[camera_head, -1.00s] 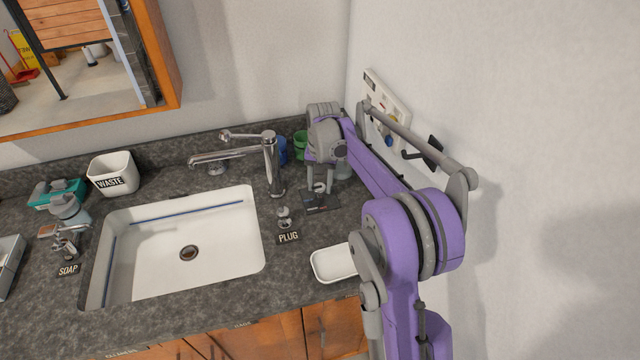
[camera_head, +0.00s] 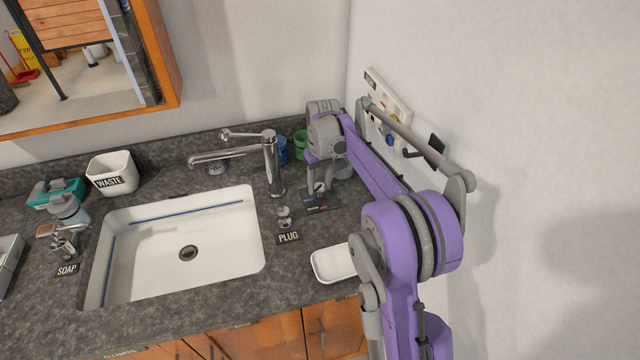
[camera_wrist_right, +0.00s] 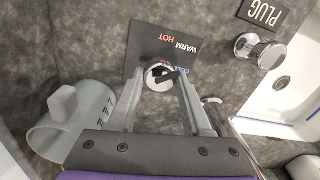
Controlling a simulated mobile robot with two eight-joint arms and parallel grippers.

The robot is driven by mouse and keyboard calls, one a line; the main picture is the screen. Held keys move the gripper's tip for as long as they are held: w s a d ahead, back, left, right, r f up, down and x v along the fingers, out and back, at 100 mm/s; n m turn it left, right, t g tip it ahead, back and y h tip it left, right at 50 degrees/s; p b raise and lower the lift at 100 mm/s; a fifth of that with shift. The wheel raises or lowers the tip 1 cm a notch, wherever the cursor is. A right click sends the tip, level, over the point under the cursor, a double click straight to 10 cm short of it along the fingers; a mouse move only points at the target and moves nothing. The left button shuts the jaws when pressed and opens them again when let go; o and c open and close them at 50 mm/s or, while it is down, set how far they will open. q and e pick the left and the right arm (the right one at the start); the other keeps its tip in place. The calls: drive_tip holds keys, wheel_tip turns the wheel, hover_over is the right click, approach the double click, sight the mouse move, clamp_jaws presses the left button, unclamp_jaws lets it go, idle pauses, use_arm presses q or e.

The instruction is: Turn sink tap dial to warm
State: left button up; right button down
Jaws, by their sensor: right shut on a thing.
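The tap dial (camera_wrist_right: 160,77) is a small round chrome knob with a dark bar across its face. It sits at the edge of a dark label plate (camera_wrist_right: 152,48) lettered WARM, HOT and a partly covered COLD. My right gripper (camera_wrist_right: 162,76) points down, its two fingers shut on the dial from both sides. In the head view my right gripper (camera_head: 319,190) is at the dial (camera_head: 321,187), right of the chrome tap (camera_head: 272,165). Which word the dial points to cannot be told. My left gripper is not in view.
The PLUG knob (camera_head: 284,217) stands close to the dial. The white sink (camera_head: 215,235) lies to the left and a white soap dish (camera_head: 333,263) in front. Blue and green cups (camera_head: 300,145) stand behind. A wall with a socket panel (camera_head: 385,105) is close on the right.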

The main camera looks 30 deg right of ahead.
sight(321, 185)
drive_tip(key=shift+n, duration=0.7)
drive_tip(key=shift+c, duration=1.7)
unclamp_jaws()
drive_tip(key=shift+r, duration=0.15)
wheel_tip(321, 185, up, 11)
drive_tip(key=shift+d+f+p, duration=0.2)
drive_tip(key=shift+p, duration=0.15)
